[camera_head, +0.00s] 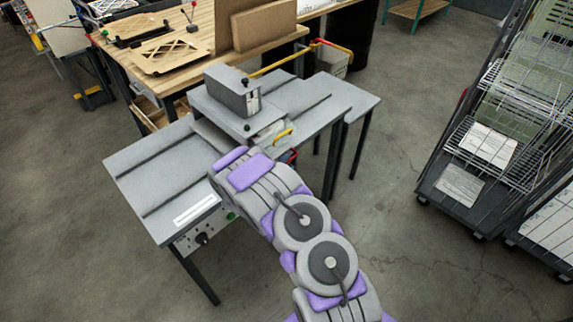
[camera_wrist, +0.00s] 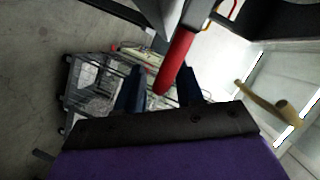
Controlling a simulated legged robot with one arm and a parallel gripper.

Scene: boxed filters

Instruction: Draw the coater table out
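The coater table (camera_head: 140,165) is a grey machine with dark rails, a boxy coater head (camera_head: 232,92) and dark legs. A yellow handle (camera_head: 283,136) sits beside the head, and it also shows in the wrist view (camera_wrist: 270,108). A red handle (camera_head: 293,157) is partly visible just below it, beside my arm. In the wrist view the red handle (camera_wrist: 178,62) reaches down between the two dark blue fingers of my gripper (camera_wrist: 159,78). The fingers stand apart, with a gap showing around the handle's end. My arm hides the gripper in the head view.
A wooden workbench (camera_head: 190,50) with boards and frames stands behind the table. A wire rack cart (camera_head: 500,125) is at the right, holding papers. The concrete floor (camera_head: 410,240) between the table and the cart is clear.

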